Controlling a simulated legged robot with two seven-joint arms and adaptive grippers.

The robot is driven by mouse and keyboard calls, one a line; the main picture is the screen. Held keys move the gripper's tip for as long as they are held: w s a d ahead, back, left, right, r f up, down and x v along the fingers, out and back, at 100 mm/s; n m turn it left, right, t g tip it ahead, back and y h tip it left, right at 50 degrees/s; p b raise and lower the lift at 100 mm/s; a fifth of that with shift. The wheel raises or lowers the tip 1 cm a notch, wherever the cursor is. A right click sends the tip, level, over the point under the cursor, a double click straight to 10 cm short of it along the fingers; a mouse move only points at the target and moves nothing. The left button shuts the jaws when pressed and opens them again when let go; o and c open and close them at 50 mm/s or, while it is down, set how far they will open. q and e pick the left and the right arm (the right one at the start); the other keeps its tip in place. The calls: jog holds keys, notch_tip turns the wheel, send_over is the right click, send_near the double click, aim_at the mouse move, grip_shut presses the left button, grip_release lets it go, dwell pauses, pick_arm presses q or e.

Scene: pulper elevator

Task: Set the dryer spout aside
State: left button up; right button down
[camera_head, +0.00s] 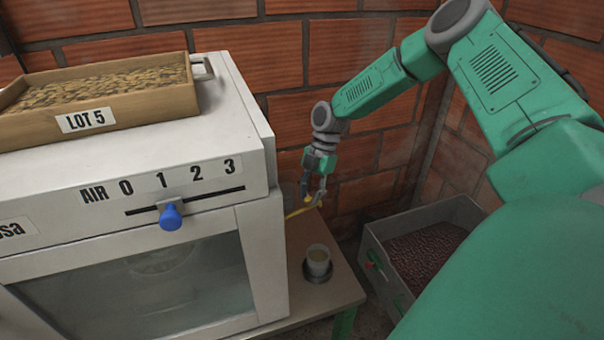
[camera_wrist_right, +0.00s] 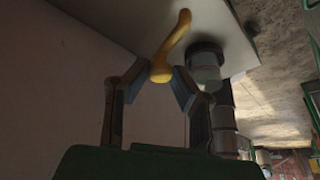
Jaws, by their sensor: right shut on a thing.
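The yellow, curved dryer spout (camera_head: 299,211) shows in the head view beside the right side of the white dryer (camera_head: 262,235). My right gripper (camera_head: 314,194) reaches down over the table there and is shut on the spout. In the right wrist view, the spout (camera_wrist_right: 175,45) has its rounded near end between the fingers of my right gripper (camera_wrist_right: 156,84), and the rest extends away over the pale table top. Whether the spout touches the table is unclear. My left gripper is not in view.
A cup (camera_head: 318,260) in a dark holder stands on the small table (camera_head: 337,292). A grey bin (camera_head: 440,214) of dark red cherries or beans is at the right. A LOT 5 tray (camera_head: 145,105) sits on the dryer, above a blue slider knob (camera_head: 171,217). Brick walls close the corner.

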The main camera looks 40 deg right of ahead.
jog(key=shift+s+f, duration=0.1)
jog(key=shift+f, duration=0.1)
jog(key=c, duration=1.6)
grip_release()
jog(key=shift+o, duration=1.2)
jog(key=shift+d, duration=0.1)
jog(key=shift+w+d, duration=0.1)
jog(key=shift+w, duration=0.15)
jog(key=shift+r, duration=0.25)
jog(key=v, duration=1.1)
jog(key=shift+d, duration=0.3)
jog(key=shift+w, duration=0.1)
